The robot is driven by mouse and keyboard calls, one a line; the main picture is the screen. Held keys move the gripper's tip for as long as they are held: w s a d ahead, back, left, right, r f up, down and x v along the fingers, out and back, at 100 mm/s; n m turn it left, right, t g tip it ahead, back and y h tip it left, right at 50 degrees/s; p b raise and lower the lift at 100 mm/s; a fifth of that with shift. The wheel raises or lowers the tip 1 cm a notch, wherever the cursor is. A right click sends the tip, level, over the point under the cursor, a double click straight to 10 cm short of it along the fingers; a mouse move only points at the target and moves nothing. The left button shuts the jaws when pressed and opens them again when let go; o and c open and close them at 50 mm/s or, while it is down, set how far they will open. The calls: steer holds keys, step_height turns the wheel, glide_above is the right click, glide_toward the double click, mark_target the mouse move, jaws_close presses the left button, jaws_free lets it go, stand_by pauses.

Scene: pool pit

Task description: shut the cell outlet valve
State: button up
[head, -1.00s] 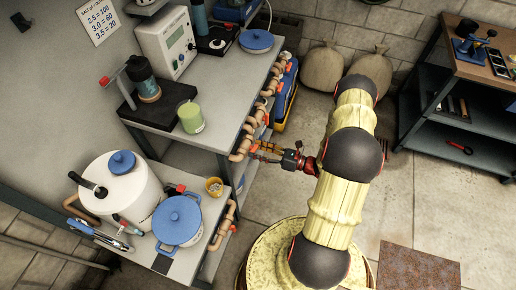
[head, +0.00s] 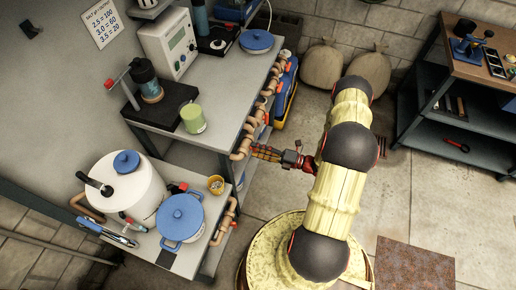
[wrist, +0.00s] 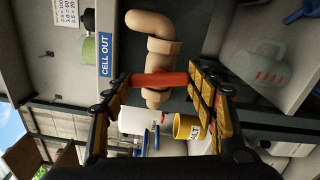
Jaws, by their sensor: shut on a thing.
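The cell outlet valve's red handle (wrist: 160,80) lies crosswise in the wrist view, over a tan pipe (wrist: 158,50) beside a blue "CELL OUT" label (wrist: 107,55). My gripper (wrist: 160,86) has one finger at each end of the handle and is shut on it. In the head view my gripper (head: 256,151) reaches left to the tan pipes on the bench's front edge. Its fingers hide the handle there.
A green-filled beaker (head: 193,119) stands on the bench above the pipes. On the lower shelf are a blue-lidded pot (head: 181,219), a white vessel (head: 123,190) and a small yellow cup (head: 216,184). The floor to the right is mostly clear.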

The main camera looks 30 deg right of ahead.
steer(key=shift+m, duration=1.1)
steer(key=o, duration=1.2)
steer(key=shift+c, duration=0.2)
steer(key=shift+d, duration=0.1)
steer(key=v, duration=1.2)
